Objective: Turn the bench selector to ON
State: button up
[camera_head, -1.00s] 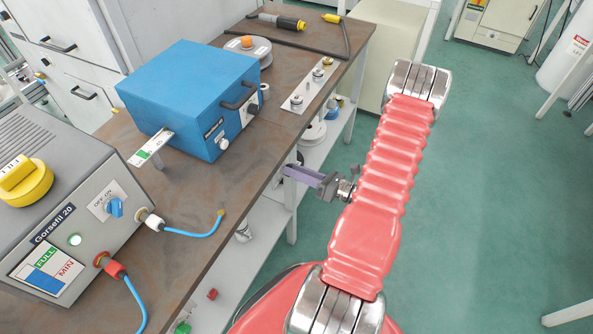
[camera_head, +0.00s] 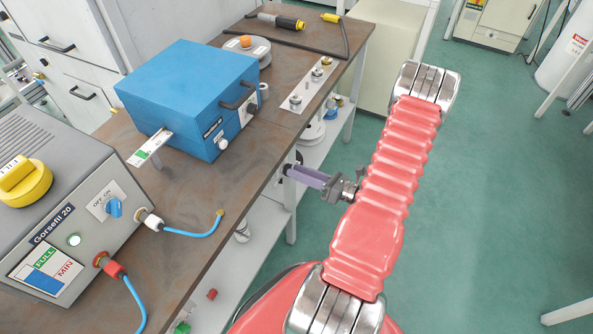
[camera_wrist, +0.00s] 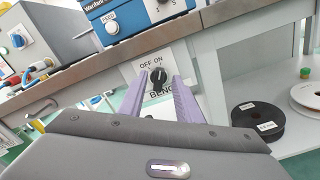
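The bench selector (camera_wrist: 158,76) is a black knob on a white plate marked OFF and ON, with a partly hidden "BENCH" label below. In the wrist view it sits on the grey bench front, under the tabletop edge. Its exact pointer direction is too small to read surely. My gripper (camera_wrist: 161,78) has purple fingers, open, one on each side of the knob in the picture. Whether they reach around it or stop short in depth I cannot tell. In the head view my gripper (camera_head: 290,170) points left at the bench's side; the selector is hidden there.
The blue box (camera_head: 185,95) and the grey Gorsefil 20 unit (camera_head: 75,215), with its own blue OFF/ON knob (camera_head: 114,208), stand on the brown bench (camera_head: 190,270). Black (camera_wrist: 257,122) and white spools lie on the shelf at right. The green floor right of my arm is clear.

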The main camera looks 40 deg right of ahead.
jog(key=v, duration=1.2)
dwell(0.7)
